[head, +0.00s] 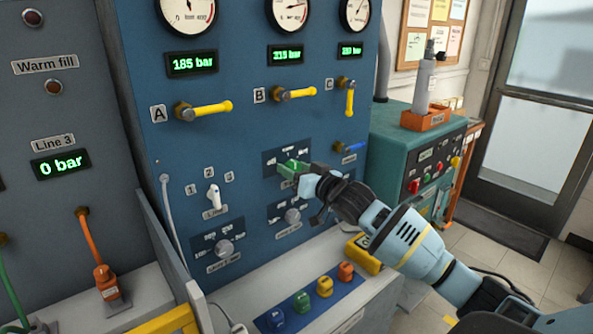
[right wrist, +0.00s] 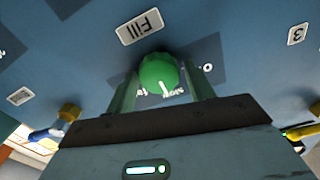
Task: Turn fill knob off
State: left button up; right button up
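The green fill knob (head: 291,167) sits on the blue panel's lower right, under the word "Fill" in the right wrist view. In that view the round knob (right wrist: 158,73) has a white pointer mark at its lower edge, and the small labels there are partly hidden. My right gripper (head: 300,171) is at the knob, with one greenish finger on each side, close against it. The fingers (right wrist: 160,85) look shut on the knob. My left gripper is not in view.
Yellow valve levers A (head: 208,109), B (head: 296,93) and C (head: 350,100) stick out above. A white selector (head: 213,196) and grey knobs (head: 224,248) sit left and below. A teal cabinet (head: 395,150) stands right.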

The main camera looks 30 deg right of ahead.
jog(key=c, duration=0.7)
jog(key=shift+o, duration=0.2)
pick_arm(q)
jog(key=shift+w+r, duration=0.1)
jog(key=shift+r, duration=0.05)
pick_arm(e)
jog(key=shift+r+n+p, duration=0.2)
jog(key=shift+n+p, duration=0.35)
jog(key=shift+n, duration=0.35)
jog(key=n+p, duration=0.1)
jog(key=n, duration=0.1)
jog(key=shift+n, duration=0.3)
jog(key=n+p, duration=0.1)
jog(key=n, duration=0.1)
jog(key=shift+a+n, duration=0.1)
jog(key=shift+n, duration=0.2)
jog(key=n, duration=0.2)
jog(key=shift+f+n, duration=0.1)
jog(key=shift+n, duration=0.2)
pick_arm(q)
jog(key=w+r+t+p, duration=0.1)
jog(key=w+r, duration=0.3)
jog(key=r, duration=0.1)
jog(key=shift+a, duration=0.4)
pick_arm(e)
jog(key=shift+f+n, duration=0.15)
jog(key=shift+n, duration=0.95)
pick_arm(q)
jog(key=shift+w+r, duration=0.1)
